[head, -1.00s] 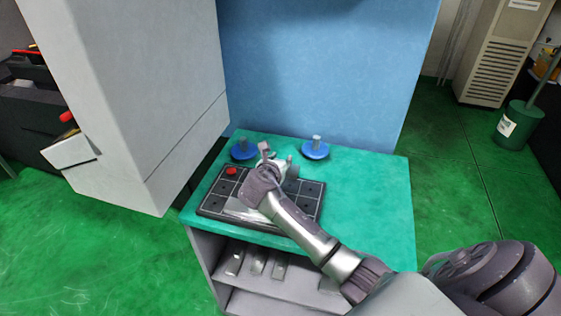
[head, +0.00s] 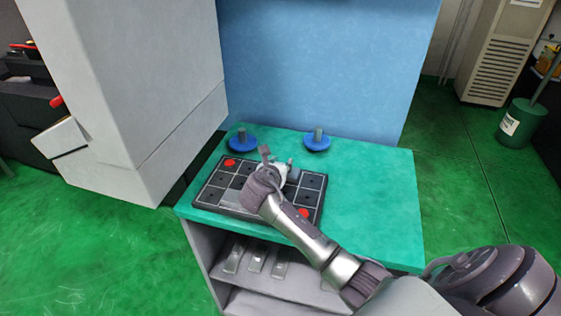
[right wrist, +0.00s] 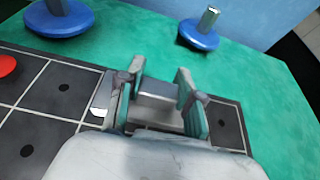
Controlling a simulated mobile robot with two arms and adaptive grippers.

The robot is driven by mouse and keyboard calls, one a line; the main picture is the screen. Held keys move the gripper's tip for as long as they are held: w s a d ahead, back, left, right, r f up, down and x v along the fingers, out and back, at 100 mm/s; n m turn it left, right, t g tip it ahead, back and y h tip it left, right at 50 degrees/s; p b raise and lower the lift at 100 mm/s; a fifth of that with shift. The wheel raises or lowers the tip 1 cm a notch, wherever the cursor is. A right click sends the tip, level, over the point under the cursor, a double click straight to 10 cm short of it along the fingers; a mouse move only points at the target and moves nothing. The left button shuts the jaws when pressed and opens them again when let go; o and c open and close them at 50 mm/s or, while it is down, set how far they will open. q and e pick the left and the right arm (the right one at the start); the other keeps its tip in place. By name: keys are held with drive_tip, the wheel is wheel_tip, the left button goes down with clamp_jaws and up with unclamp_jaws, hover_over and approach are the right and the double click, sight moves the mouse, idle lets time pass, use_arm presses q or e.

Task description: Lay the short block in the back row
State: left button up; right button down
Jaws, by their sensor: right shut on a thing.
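My right gripper (head: 277,168) is over the back row of the dark grid tray (head: 199,204). In the right wrist view its two fingers (right wrist: 158,92) stand on either side of a grey metal block (right wrist: 158,106), the short block by its size, and are shut on it. The block is low over the tray's dark cells; I cannot tell whether it touches them. In the head view the gripper and arm mostly hide it. Another light metal block (head: 236,203) lies in the tray's front row, partly behind my arm. My left gripper is not in view.
Two blue discs with metal posts (head: 241,140) (head: 317,140) stand behind the tray. Red discs mark the tray's back left (head: 229,162) and front right (head: 303,212). Metal blocks (head: 257,260) lie on the shelf below. The green top (head: 370,200) is clear at right.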

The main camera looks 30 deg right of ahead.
drive_tip(key=c, duration=0.7)
unclamp_jaws()
wheel_tip(320, 180, up, 11)
drive_tip(key=p, duration=1.3)
drive_tip(key=shift+p, duration=0.3)
